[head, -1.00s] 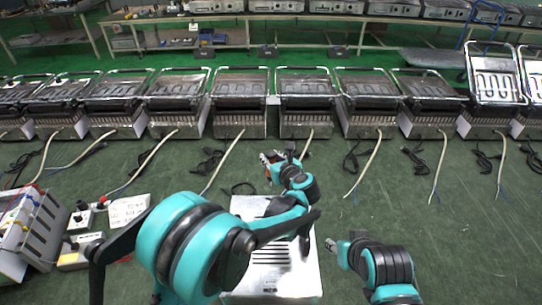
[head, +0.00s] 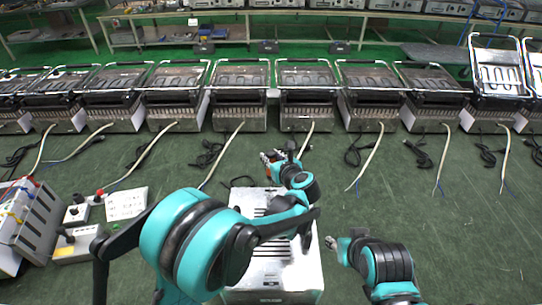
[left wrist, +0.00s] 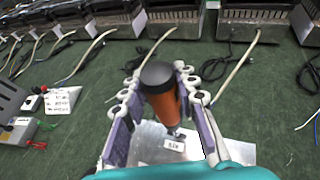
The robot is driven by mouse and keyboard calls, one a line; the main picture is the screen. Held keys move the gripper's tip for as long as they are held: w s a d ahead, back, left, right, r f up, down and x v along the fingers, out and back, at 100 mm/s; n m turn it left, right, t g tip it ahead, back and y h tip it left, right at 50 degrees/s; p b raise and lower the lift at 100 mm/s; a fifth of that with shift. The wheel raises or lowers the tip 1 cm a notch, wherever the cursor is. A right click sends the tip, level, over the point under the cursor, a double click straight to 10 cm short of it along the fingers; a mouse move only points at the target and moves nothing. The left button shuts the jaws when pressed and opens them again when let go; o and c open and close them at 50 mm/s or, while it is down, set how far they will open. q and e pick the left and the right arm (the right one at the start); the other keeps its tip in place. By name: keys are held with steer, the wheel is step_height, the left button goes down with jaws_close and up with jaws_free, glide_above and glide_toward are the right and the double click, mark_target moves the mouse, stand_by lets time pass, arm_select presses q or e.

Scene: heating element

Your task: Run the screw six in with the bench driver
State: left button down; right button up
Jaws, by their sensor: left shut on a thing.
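The bench driver (left wrist: 160,88), with an orange body and dark round end, is between the fingers of my left gripper (left wrist: 160,100) in the left wrist view. My left gripper (head: 276,160) is shut on it, above the far edge of a slotted metal panel (head: 268,268). The driver's lower end is near a small white label (left wrist: 174,144) on the panel. I cannot tell whether it touches a screw; screw six cannot be made out. My right gripper (head: 333,243) is low and right of the panel, apart from it; its jaws are too small to read.
A row of metal grill units (head: 240,95) with loose cables lies across the back of the green surface. A grey control box (head: 32,225), switch boxes (head: 77,246) and a white card (head: 126,203) are at left.

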arm_select(q)
steer(key=shift+f, duration=0.45)
steer(key=shift+f+b, duration=0.75)
steer(key=shift+b, duration=0.4)
stand_by(1.6)
steer(key=shift+r+p, duration=1.8)
steer(key=shift+r, duration=0.8)
steer(key=shift+f, duration=0.1)
